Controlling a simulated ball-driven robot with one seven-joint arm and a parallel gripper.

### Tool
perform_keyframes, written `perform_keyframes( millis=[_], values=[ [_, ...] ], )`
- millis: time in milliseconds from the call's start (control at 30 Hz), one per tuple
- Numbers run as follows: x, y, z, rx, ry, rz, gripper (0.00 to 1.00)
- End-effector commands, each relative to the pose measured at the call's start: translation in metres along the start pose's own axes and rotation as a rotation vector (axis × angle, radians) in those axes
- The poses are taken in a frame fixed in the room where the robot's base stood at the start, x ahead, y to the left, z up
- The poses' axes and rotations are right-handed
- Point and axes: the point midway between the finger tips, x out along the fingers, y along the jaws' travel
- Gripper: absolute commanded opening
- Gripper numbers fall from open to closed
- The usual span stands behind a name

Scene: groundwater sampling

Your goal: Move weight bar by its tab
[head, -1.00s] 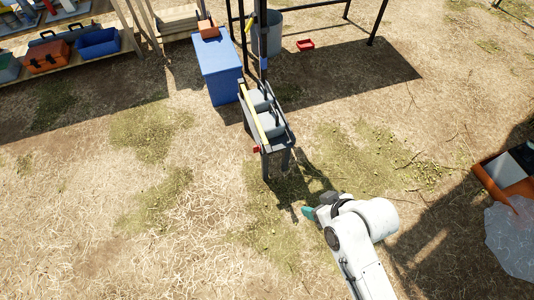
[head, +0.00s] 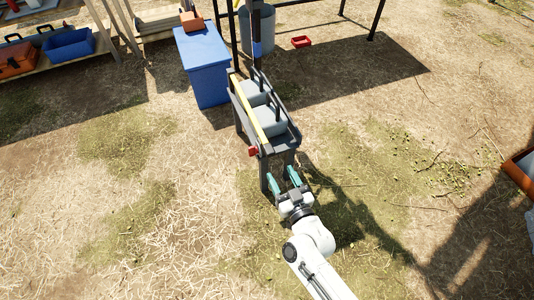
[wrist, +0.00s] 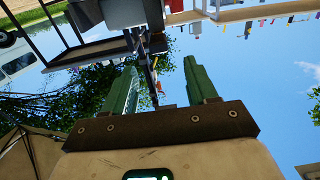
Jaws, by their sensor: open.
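A dark narrow stand (head: 282,157) holds grey blocks (head: 269,121) in its top. A long yellow bar (head: 246,108) runs along its left side, and a small red tab (head: 252,151) sticks out near its front left corner. I cannot tell which part is the weight bar. My gripper (head: 283,180) has two teal fingers, spread apart, with nothing seen between them. It is at the near end of the stand, below and right of the red tab in the picture. In the wrist view my gripper (wrist: 160,78) points toward dark parts of a frame; no tab is clear there.
A blue box (head: 203,62) stands behind and left of the stand, with a grey bucket (head: 257,30) and dark posts behind. A small red tray (head: 301,41) lies on the ground. An orange crate (head: 520,170) is at the right edge. Dry grass is open left and right.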

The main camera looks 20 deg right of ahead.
Motion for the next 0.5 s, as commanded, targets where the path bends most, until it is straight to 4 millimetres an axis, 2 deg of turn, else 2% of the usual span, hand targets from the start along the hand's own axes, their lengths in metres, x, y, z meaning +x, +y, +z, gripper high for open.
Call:
perform_keyframes(
  millis=[133, 233, 500],
  values=[
    [0.007, 0.002, 0.002, -0.001, 0.013, 0.012, 0.57],
    [0.019, 0.002, 0.002, 0.000, 0.014, 0.012, 0.57],
    [0.068, 0.003, 0.002, 0.000, 0.013, 0.012, 0.57]
  ],
)
